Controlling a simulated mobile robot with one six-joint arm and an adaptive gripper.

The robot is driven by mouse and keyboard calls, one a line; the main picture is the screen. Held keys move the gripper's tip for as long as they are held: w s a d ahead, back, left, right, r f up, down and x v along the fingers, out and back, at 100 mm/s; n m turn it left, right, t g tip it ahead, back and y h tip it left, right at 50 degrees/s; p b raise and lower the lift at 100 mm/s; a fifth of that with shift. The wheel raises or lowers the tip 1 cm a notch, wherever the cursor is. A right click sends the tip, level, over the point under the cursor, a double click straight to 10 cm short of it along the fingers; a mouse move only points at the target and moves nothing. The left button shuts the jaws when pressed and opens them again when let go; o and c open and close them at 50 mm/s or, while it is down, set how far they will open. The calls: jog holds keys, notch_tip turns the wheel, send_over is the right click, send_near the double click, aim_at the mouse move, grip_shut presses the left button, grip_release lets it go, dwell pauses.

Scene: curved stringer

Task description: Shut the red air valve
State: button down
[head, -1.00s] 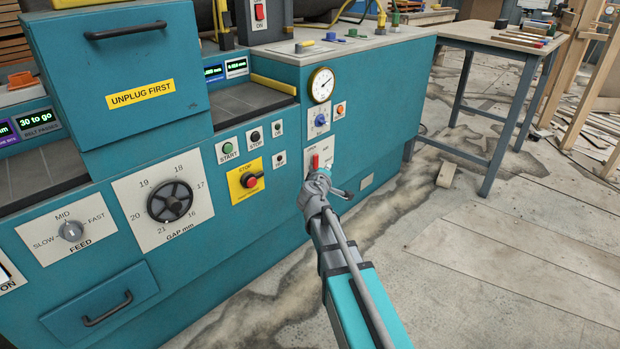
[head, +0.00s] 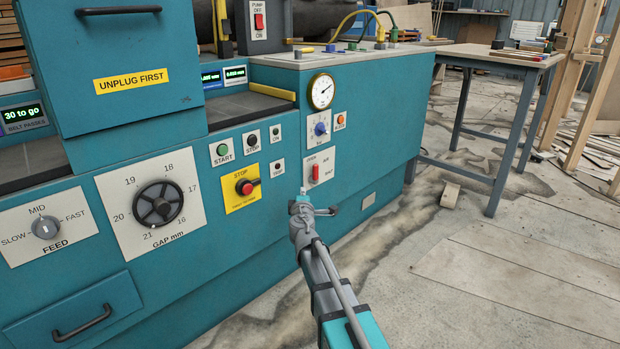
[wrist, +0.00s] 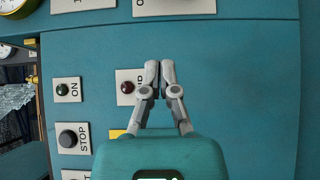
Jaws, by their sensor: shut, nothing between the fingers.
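The red air valve lever (head: 315,173) stands upright on a white plate (head: 325,177) low on the right part of the teal machine's front. Small lettering surrounds it; a word at its lower right seems to read SHUT. My gripper (head: 302,194) is shut and empty, just below and left of the lever in the head view, apart from it. In the wrist view my gripper (wrist: 152,66) has its fingertips together before bare teal panel and a small plate with a dark red round part (wrist: 128,87). The valve plate seems cut off at the top edge; the lever does not show there.
The red stop knob (head: 245,187) on its yellow plate is left of my gripper. A blue knob (head: 320,128) and a gauge (head: 321,91) are above the valve. A workbench (head: 500,57) stands right. The floor between is mostly clear.

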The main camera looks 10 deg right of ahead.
jog(key=shift+w, duration=0.1)
send_near(312, 170)
jog(key=w, duration=0.1)
jog(key=w+a, duration=0.1)
jog(key=w, duration=0.1)
jog(key=w+a, duration=0.1)
jog(key=shift+w+a, duration=0.15)
jog(key=shift+w, duration=0.25)
jog(key=shift+w+d, duration=0.25)
jog(key=shift+d, duration=0.2)
jog(key=shift+w+d, duration=0.25)
jog(key=shift+d, duration=0.25)
jog(key=shift+w+d, duration=0.45)
jog(key=shift+d, duration=0.25)
jog(key=shift+a, duration=0.3)
jog(key=shift+d, duration=0.2)
jog(key=shift+r, duration=0.1)
jog(key=shift+a+p, duration=0.15)
jog(key=shift+p, duration=0.15)
